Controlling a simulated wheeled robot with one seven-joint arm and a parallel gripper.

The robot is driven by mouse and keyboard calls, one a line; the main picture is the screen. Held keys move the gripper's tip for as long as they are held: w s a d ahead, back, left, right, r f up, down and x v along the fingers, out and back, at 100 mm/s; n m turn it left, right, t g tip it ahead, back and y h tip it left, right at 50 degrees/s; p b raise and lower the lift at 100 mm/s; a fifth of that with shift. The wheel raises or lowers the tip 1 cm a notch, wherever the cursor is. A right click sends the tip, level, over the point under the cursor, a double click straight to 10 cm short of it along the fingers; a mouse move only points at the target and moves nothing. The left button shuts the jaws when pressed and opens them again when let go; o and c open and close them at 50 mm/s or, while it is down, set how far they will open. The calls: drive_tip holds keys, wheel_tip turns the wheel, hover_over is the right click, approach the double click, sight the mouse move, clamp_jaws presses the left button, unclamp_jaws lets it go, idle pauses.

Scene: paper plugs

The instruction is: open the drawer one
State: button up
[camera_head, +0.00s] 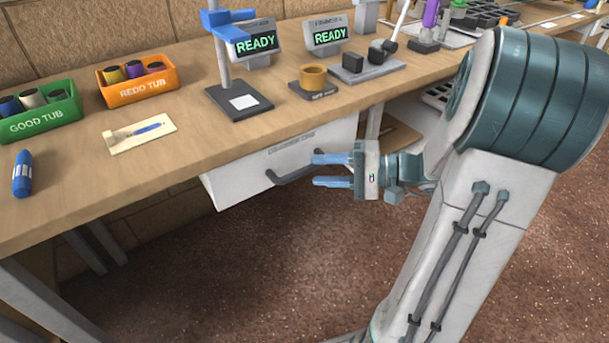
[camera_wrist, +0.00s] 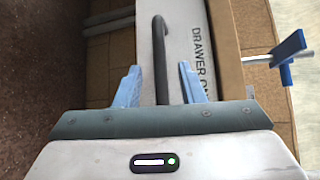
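Drawer one is a white drawer (camera_head: 240,181) under the front edge of the workbench, with a dark bar handle (camera_head: 297,174). In the wrist view its front (camera_wrist: 197,45) carries lettering that reads "DRAWER ON", cut off by a finger. My gripper (camera_head: 316,170) is open, with its two blue fingers at the right end of the handle in the head view. In the wrist view the handle (camera_wrist: 160,60) runs between the two spread fingers (camera_wrist: 158,84). I cannot tell whether either finger touches it. The drawer front appears to stand somewhat out from under the bench.
The wooden workbench (camera_head: 90,190) lies above the drawer. On it are a green tub (camera_head: 42,122), an orange tub (camera_head: 140,87), a blue marker-like cylinder (camera_head: 22,174), a stand with a blue clamp (camera_head: 225,60), and two READY displays (camera_head: 327,35). The floor in front is clear.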

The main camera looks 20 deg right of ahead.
sight(311, 170)
drive_tip(key=shift+b+x, duration=0.45)
drive_tip(key=shift+x, duration=1.65)
